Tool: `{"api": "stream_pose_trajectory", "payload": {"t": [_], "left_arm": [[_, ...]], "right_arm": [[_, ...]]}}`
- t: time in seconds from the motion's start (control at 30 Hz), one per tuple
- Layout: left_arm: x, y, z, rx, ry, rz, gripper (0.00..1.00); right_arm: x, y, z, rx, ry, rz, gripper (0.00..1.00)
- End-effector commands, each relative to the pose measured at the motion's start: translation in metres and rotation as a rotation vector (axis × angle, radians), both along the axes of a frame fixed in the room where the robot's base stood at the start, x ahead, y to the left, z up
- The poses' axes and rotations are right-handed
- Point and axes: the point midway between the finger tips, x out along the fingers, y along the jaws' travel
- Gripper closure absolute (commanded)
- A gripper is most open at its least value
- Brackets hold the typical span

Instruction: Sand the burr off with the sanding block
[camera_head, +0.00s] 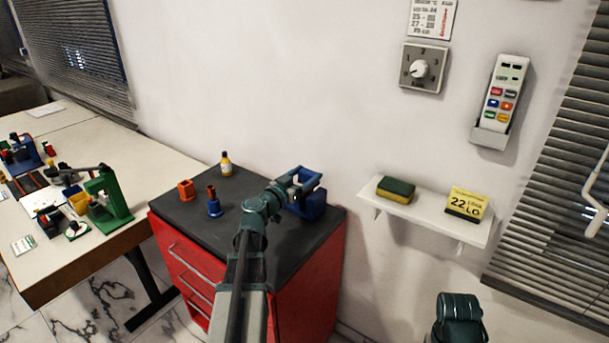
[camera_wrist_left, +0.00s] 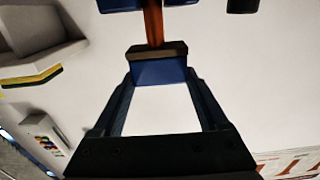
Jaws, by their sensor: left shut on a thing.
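My left gripper (camera_head: 303,180) is over the back right of the dark-topped red cabinet, beside a blue vise-like fixture (camera_head: 314,207). In the left wrist view the gripper (camera_wrist_left: 160,75) is shut on the sanding block (camera_wrist_left: 158,72), blue with a dark brown face. An orange-brown bar (camera_wrist_left: 153,24) runs from the blue fixture (camera_wrist_left: 120,5) to that dark face. The bar's end appears to meet the block; I cannot tell whether they touch. No burr can be made out. The block is hard to separate from the fingers in the head view. My right gripper is not in view.
On the cabinet (camera_head: 262,238) stand an orange holder (camera_head: 186,190), a blue holder (camera_head: 214,206) and a yellow bottle (camera_head: 226,164). A wall shelf (camera_head: 424,212) carries a sponge (camera_head: 396,189) and a yellow display (camera_head: 466,203). A cluttered table (camera_head: 150,170) is at left.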

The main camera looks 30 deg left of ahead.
Motion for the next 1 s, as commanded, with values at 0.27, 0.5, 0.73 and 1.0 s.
{"api": "stream_pose_trajectory", "payload": {"t": [0.27,0.5,0.73,1.0], "left_arm": [[-0.001,-0.009,0.016,0.000,0.001,-0.003,0.82],[-0.002,-0.018,0.032,0.000,0.000,-0.002,0.82],[-0.003,-0.027,0.047,-0.001,0.000,-0.001,0.82],[-0.002,-0.030,0.050,-0.001,-0.001,0.000,0.82]], "right_arm": [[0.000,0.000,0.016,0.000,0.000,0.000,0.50],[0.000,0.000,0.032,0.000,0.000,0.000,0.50],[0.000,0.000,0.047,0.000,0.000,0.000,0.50],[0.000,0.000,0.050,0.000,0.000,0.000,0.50]]}}
